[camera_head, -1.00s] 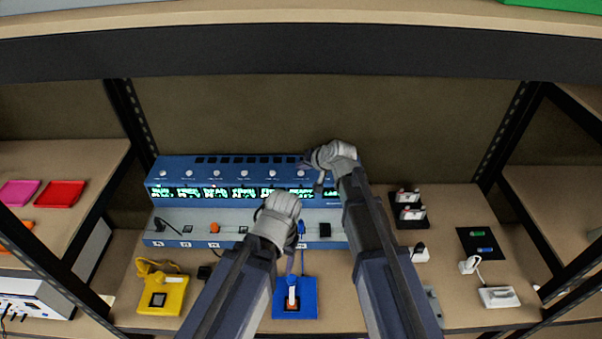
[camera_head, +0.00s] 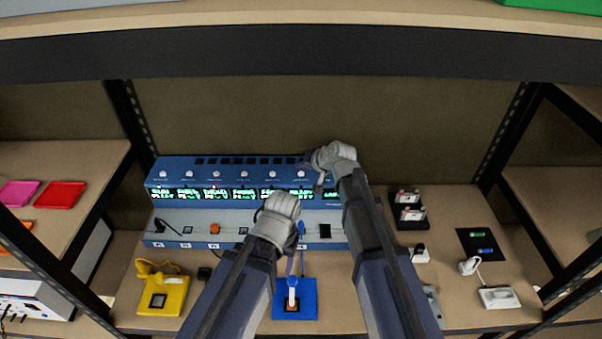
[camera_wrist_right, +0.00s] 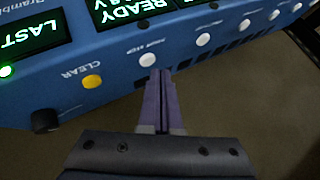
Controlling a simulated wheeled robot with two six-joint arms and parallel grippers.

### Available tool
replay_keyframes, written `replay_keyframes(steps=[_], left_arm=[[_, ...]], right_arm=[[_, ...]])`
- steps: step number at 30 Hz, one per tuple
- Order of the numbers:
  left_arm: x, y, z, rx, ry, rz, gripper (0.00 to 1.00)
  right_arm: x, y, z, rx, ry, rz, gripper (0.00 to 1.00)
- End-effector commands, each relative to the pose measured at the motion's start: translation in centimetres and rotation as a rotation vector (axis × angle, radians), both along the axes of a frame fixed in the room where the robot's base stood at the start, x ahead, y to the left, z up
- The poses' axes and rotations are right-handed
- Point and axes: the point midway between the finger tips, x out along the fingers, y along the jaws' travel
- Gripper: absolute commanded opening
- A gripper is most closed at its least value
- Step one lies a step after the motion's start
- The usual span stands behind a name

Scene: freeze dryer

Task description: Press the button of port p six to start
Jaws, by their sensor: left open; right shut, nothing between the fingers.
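The blue machine (camera_head: 250,168) has a row of white buttons above its green-lettered displays. In the right wrist view, the white button (camera_wrist_right: 148,60) beside the READY display (camera_wrist_right: 128,12) is at my right gripper's tips. It also shows in the head view (camera_head: 301,173). My right gripper (camera_wrist_right: 157,72) is shut and empty; its tips overlap the button's lower edge in the picture, and I cannot tell whether they touch. My left gripper (camera_head: 284,206) is open, low in front of the machine, its fingers mostly hidden. A blue plug (camera_head: 301,228) stands in a front port beside it.
A yellow CLEAR button (camera_wrist_right: 92,82) lies close to my right gripper. A blue pad (camera_head: 309,300) and a yellow pad (camera_head: 173,301) lie in front of the machine. Black holders (camera_head: 408,222) and a white socket block (camera_head: 499,298) are at the right. A shelf edge (camera_head: 300,52) crosses above.

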Motion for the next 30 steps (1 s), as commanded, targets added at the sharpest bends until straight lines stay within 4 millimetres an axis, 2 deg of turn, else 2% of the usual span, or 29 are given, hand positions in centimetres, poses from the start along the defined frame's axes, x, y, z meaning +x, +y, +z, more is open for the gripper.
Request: replay_keyframes(steps=[17,30], left_arm=[[0.00,0.00,-0.03,0.000,0.000,0.000,0.62],[0.00,0.01,-0.89,0.000,0.000,0.000,0.62]], right_arm=[[0.00,0.00,-0.03,0.000,0.000,0.000,0.00],[0.00,0.00,-0.89,0.000,0.000,0.000,0.00]])
